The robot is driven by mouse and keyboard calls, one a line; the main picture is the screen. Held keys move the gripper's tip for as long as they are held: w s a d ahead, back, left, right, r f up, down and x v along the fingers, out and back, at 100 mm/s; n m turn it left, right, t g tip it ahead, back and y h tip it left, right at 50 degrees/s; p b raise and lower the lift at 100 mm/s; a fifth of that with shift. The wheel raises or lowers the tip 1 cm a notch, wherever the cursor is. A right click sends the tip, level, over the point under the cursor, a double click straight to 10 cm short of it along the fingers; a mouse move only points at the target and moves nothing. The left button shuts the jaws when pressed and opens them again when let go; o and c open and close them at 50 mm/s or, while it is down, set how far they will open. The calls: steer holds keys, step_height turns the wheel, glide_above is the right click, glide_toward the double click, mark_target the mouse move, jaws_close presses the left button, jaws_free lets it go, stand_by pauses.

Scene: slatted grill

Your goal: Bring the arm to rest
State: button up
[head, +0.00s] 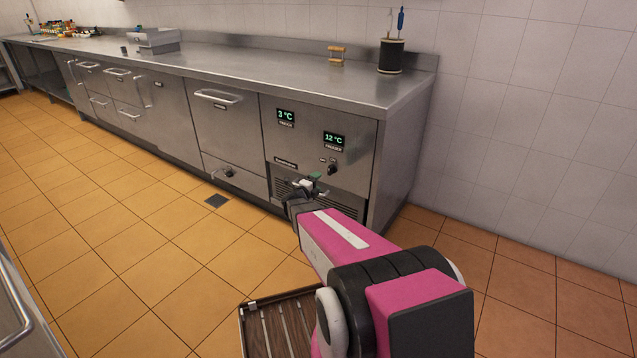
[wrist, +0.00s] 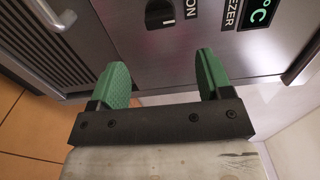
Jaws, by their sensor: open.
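My gripper (head: 308,185) is at the end of my pink and black arm, which reaches forward toward the steel refrigerated counter. In the wrist view my gripper (wrist: 163,78) has its two green fingers wide apart with nothing between them. The fingers point at the counter's front panel (wrist: 185,50). A black knob (wrist: 160,14) shows beyond the gap between them; it is also in the head view (head: 332,169), above and right of the gripper. I cannot tell whether a fingertip touches the panel.
The long steel counter (head: 300,80) runs along the tiled wall. Its slatted vent (head: 347,206) is low on the front, partly behind my arm. A wooden-framed tray with slats (head: 243,335) is at bottom centre. Orange floor (head: 120,240) is open to the left.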

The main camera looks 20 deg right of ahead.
stand_by(0.3)
steer(key=s+a+r+n+t+y, duration=0.1)
steer(key=s+a+n+y, duration=0.1)
steer(key=a+n+y, duration=0.6)
steer(key=s+a+r+n+t+y, duration=0.1)
steer(key=s+a+r+n+y, duration=0.1)
steer(key=a+n+y, duration=0.65)
steer(key=s+d+n+g+h, duration=0.1)
steer(key=s+n+g+h, duration=0.1)
steer(key=s+n+g, duration=1)
steer(key=s+g, duration=0.1)
steer(key=s, duration=1)
steer(key=shift+s+d+f, duration=0.15)
steer(key=shift+s+f, duration=0.1)
steer(key=shift+f, duration=0.05)
